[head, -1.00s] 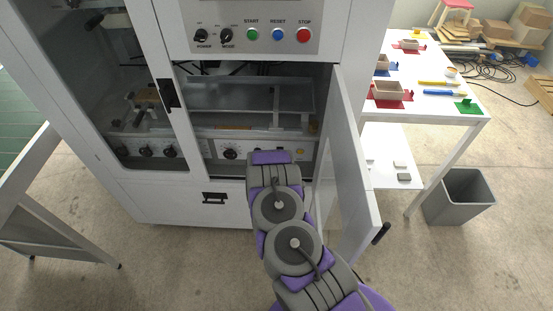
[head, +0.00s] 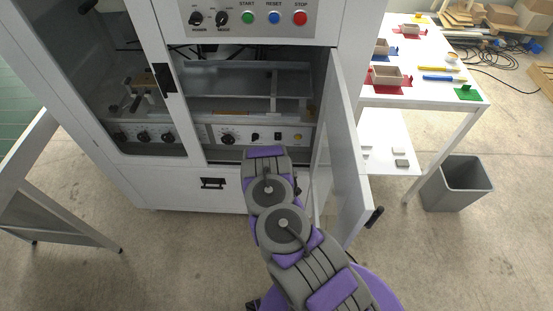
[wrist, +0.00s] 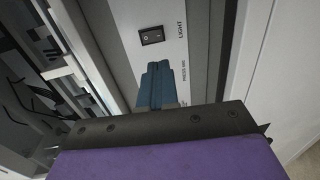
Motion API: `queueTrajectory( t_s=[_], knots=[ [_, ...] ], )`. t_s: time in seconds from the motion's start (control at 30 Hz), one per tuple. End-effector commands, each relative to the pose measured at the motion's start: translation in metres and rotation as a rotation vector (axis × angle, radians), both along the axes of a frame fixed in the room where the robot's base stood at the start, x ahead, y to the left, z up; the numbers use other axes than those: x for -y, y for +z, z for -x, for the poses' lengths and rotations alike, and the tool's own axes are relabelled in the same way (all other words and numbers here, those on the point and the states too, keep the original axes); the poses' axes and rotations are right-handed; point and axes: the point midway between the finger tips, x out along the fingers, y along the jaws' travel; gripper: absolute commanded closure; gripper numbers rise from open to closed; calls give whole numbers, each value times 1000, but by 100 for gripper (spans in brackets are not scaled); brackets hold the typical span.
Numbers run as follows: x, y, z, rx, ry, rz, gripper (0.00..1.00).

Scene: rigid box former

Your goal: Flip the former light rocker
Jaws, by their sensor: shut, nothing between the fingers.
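The light rocker (wrist: 151,36) is a small black switch on a pale panel, with the word LIGHT beside it in the wrist view. My gripper (wrist: 157,72) shows there as narrow blue-grey fingers, shut and empty. The fingertips are just below the rocker in the picture, close to the panel; I cannot tell whether they touch it. In the head view, two dark rockers (head: 255,136) (head: 278,136) show on the lower panel inside the former (head: 285,122); I cannot tell which is the light. My arm hides the fingers there.
The former's open door (head: 347,160) stands to the right of my arm. The closed glass door (head: 150,95) is to the left. A white table (head: 425,88) with trays and a grey bin (head: 457,184) stand further right.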

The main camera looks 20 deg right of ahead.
Motion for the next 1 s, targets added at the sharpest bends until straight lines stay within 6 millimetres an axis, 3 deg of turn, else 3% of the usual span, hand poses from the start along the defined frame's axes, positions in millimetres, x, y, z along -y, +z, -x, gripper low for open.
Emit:
queueTrajectory(
  t_s=[0.6, 1.0],
  knots=[
    [41, -14, -99, 4, 1, 1, 100],
    [48, -16, -115, -1, 1, -2, 100]
  ],
)
